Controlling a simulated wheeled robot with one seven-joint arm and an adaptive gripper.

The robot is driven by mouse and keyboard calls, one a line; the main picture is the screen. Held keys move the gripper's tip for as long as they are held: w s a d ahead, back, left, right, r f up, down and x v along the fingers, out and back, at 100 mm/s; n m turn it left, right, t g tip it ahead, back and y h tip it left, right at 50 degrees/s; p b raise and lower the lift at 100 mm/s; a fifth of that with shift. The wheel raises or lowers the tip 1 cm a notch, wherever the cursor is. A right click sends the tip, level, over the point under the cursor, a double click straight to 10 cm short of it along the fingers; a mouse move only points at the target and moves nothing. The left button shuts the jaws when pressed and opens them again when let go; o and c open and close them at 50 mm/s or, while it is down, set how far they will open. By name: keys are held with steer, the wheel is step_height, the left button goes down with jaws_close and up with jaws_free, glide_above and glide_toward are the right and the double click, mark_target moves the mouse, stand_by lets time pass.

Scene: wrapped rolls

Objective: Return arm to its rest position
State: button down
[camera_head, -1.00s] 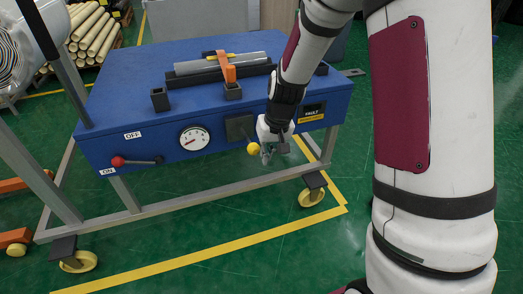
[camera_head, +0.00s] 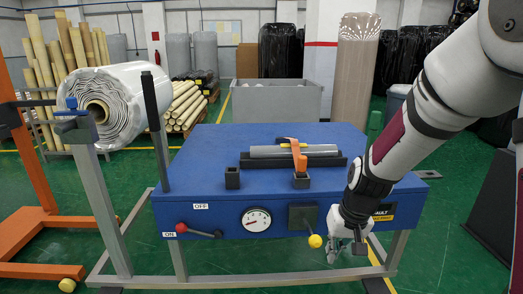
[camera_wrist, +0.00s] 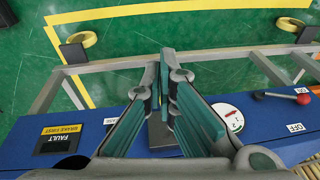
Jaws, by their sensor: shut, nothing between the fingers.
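My gripper (camera_head: 347,250) hangs at the lower right of the blue machine's front, just right of the yellow knob (camera_head: 315,241) in the head view. In the wrist view my gripper (camera_wrist: 164,80) has its fingers together with nothing held, pointing down past the machine's front edge toward the floor. My arm comes in from the upper right of the head view, bent down at the wrist, and covers part of the machine's right side.
The front panel has a red-knobbed lever (camera_head: 181,228) beside the ON label and a round gauge (camera_head: 256,219). A large white wrapped roll (camera_head: 130,90) hangs at the left on an orange-based stand. A grey bin (camera_head: 277,100) stands behind. Green floor is open at right.

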steer(key=s+a+r, duration=0.2)
steer(key=s+r, duration=1)
steer(key=s, duration=0.2)
steer(key=s+r+g+h, duration=0.1)
steer(key=s+r, duration=0.1)
steer(key=s, duration=0.8)
steer(key=s+r+g, duration=0.1)
steer(key=s+r, duration=0.2)
steer(key=s, duration=0.6)
step_height(320, 180, up, 27)
steer(key=d+t+p, duration=0.1)
steer(key=t+p, duration=0.2)
steer(key=p, duration=2.3)
steer(key=shift+d+n+t+p, duration=0.2)
steer(key=shift+n+t+p, duration=0.1)
steer(key=shift+t+p, duration=0.1)
steer(key=shift+w, duration=0.15)
